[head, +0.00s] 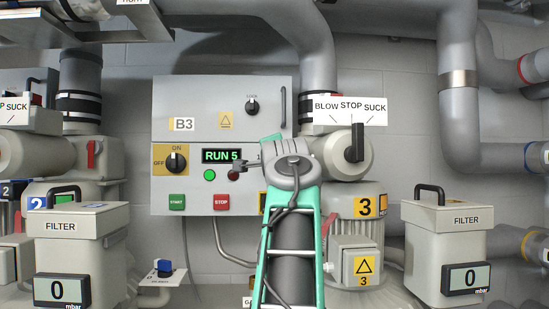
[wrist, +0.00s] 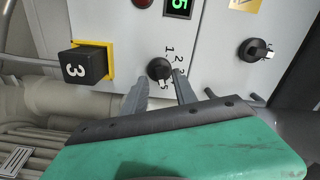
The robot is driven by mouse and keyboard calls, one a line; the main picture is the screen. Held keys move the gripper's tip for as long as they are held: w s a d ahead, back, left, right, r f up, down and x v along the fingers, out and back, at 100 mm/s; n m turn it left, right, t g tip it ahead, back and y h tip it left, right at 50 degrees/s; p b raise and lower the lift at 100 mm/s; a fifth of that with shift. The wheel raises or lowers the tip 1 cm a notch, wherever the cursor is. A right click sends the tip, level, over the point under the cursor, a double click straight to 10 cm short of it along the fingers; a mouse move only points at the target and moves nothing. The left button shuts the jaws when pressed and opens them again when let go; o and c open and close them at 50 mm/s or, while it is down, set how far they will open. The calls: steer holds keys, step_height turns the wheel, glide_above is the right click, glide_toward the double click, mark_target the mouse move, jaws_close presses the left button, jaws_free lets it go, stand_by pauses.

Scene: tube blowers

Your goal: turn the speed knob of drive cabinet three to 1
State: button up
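Drive cabinet three (head: 170,108) is the grey box labelled B3 in the head view, and its green display (head: 221,156) reads RUN 5. Its speed knob (wrist: 159,68) is a small black round knob with a scale of numbers beside it in the wrist view. In the head view my arm hides this knob. My gripper (wrist: 161,77) is open, with one fingertip on each side of the knob's near edge. I cannot tell whether the fingers touch it. Its teal hand fills the lower part of the wrist view.
The ON/OFF switch (head: 177,162), green START button (head: 177,202), red STOP button (head: 221,202) and LOCK knob (head: 252,106) share the cabinet front. A black block marked 3 (wrist: 84,66) sticks out near the gripper. Blower three (head: 355,205) and a filter box (head: 458,243) stand right.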

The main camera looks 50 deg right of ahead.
steer(key=shift+w+d, duration=0.45)
steer(key=shift+c, duration=0.4)
jaws_close()
steer(key=shift+d, duration=0.1)
